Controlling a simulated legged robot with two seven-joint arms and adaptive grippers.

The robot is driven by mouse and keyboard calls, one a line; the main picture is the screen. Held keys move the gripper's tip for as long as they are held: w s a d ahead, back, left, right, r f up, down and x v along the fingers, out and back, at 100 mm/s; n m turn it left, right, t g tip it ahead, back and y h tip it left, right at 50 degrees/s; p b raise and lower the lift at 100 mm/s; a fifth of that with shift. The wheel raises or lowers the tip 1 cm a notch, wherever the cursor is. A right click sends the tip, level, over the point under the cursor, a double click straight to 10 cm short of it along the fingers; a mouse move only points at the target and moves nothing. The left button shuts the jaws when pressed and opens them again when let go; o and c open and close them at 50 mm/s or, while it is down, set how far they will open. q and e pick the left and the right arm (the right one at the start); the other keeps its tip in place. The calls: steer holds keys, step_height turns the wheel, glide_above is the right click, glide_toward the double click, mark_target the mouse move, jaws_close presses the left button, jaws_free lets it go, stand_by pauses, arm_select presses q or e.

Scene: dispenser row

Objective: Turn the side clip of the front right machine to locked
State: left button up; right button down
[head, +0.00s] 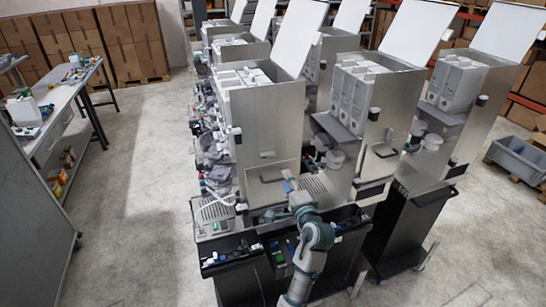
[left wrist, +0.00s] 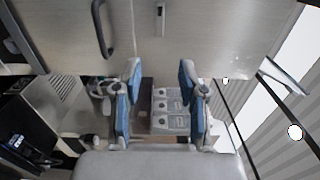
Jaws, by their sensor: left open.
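Steel dispensing machines with raised white lids stand in rows. At the front are one steel machine (head: 262,122) left of centre and another (head: 391,103) to its right. A small dark-and-white block (head: 374,114) sits at an edge of the right one; I cannot tell its lock position. A steel panel with a black handle (left wrist: 103,28) and small slotted plate (left wrist: 160,18) lies beyond. My right gripper is not in view.
A third steel machine (head: 460,85) stands at the right. A black base tray (head: 235,255) lies under my arm. A workbench (head: 58,105) is at the left and a grey-blue crate (head: 517,158) at the far right. The left aisle floor is clear.

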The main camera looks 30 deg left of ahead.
arm_select(q)
steer(key=p, duration=0.1)
glide_toward(270, 156)
steer(key=x, duration=0.2)
steer(key=p+x, duration=0.1)
steer(key=x, duration=0.6)
steer(key=shift+p, duration=0.3)
steer(key=shift+d, duration=0.5)
steer(key=shift+c, duration=0.7)
steer(key=shift+d, duration=0.1)
jaws_close()
steer(key=shift+s+a+r, duration=0.1)
steer(key=shift+s+a, duration=0.05)
steer(key=shift+a, duration=0.4)
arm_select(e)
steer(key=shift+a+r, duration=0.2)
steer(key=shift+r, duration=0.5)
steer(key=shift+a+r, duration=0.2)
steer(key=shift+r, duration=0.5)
